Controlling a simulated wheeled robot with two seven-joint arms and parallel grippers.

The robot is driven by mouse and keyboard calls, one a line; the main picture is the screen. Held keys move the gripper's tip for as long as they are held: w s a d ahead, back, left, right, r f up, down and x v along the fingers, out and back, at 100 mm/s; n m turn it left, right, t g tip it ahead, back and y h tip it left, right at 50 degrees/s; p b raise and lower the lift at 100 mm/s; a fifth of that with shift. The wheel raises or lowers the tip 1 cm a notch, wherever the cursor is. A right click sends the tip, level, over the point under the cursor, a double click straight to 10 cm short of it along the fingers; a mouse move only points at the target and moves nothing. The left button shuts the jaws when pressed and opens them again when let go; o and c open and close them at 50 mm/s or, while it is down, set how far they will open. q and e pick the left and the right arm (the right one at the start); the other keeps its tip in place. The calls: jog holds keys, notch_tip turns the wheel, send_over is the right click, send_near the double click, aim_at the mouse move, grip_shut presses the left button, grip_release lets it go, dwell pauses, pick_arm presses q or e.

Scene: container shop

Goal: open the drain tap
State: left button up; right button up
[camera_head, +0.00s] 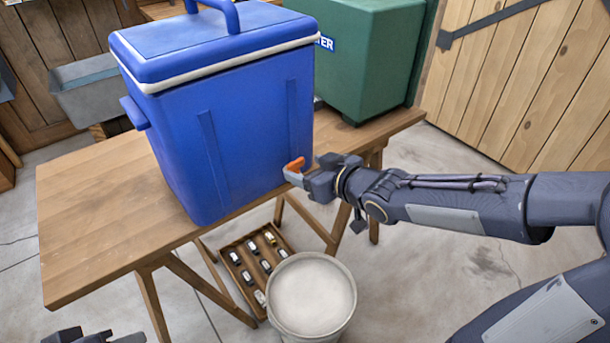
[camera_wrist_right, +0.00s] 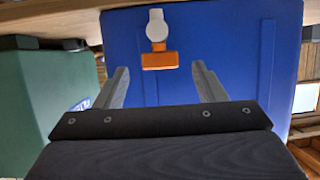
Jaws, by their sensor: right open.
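A blue cooler (camera_head: 235,120) with a lid and white rim stands on the wooden table. Its drain tap (camera_head: 294,165) has an orange handle and sits low on the cooler's right part. In the right wrist view the tap (camera_wrist_right: 158,58) shows a white round body and the orange handle on the blue wall. My right gripper (camera_head: 294,176) is at the tap in the head view. In the right wrist view my right gripper (camera_wrist_right: 160,82) is open, with the orange handle ahead between its finger lines; contact cannot be told. My left gripper (camera_head: 95,337) shows only partly at the bottom edge.
The wooden table (camera_head: 90,215) has bare room left of the cooler. A green box (camera_head: 370,60) stands behind at the right. A white bucket (camera_head: 312,298) and a wooden tray (camera_head: 232,250) of small items are on the floor below. A grey bin (camera_head: 95,95) is at the back left.

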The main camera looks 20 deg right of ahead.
aim_at(296, 166)
jog(key=shift+b+x, duration=0.45)
jog(key=shift+x, duration=0.75)
pick_arm(q)
jog(key=shift+f, duration=0.8)
